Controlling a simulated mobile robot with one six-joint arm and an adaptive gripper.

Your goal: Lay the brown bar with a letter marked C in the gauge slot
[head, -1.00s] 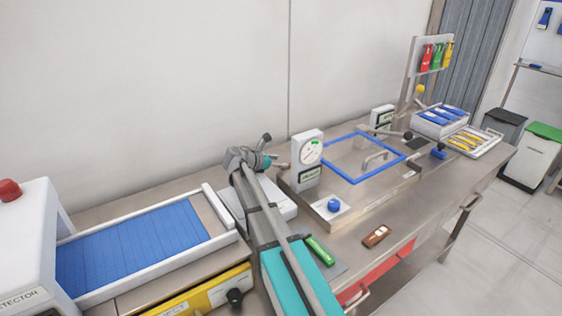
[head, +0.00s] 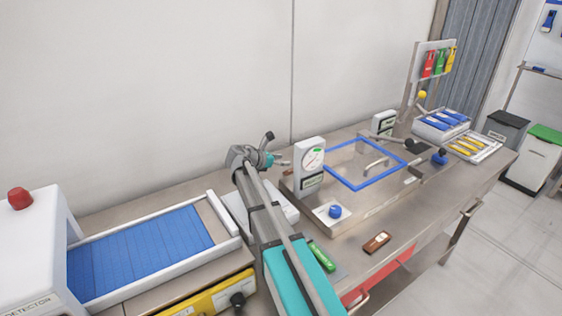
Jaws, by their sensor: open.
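A brown bar (head: 377,242) with a pale label lies on the steel bench near its front edge; the letter on it is too small to read. My gripper (head: 283,161) is open and empty at the back of the bench, just left of a white dial gauge (head: 311,158). It is well apart from the brown bar, behind it and to the left. A green bar (head: 321,257) lies beside my arm, left of the brown bar. I cannot make out the gauge slot; my arm hides part of the bench around the green bar.
A blue-framed lid (head: 362,182) with a handle and a blue knob (head: 335,211) stand behind the brown bar. A blue conveyor (head: 140,250) is at left. Trays of blue bars (head: 441,120) and yellow bars (head: 474,147) stand at far right. The steel around the brown bar is clear.

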